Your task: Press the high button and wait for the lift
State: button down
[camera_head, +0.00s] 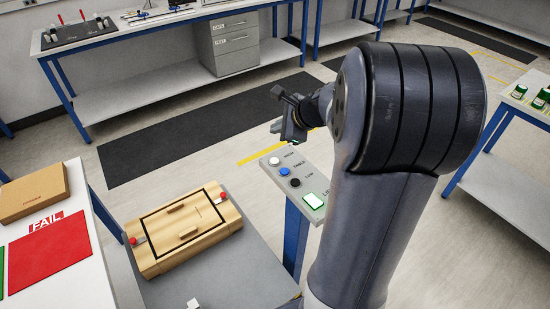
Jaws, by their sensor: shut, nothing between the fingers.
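The button panel (297,190) stands on a blue post in the middle of the view. Its white button (274,161) is at the far end, beside a label that seems to read HIGH. A blue button (284,171) and a black button (295,182) follow, with a lit greenish-white square (313,200) at the near end. My gripper (283,130) is shut and empty, just beyond and above the white button, seemingly apart from it. The lift platform (225,272) appears as a grey surface beside the panel, with a wooden box (185,229) on it.
A white table at left holds a red FAIL mat (48,254) and a cardboard box (33,192). A bench with grey drawers (228,45) stands at the back. Another table with green-and-white items (541,98) is at right. My arm covers the right middle.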

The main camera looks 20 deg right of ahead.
aim_at(278, 162)
jog(key=shift+f, duration=0.1)
notch_tip(278, 162, down, 9)
jog(key=b, duration=0.8)
dwell(1.8)
jog(key=shift+f, duration=0.25)
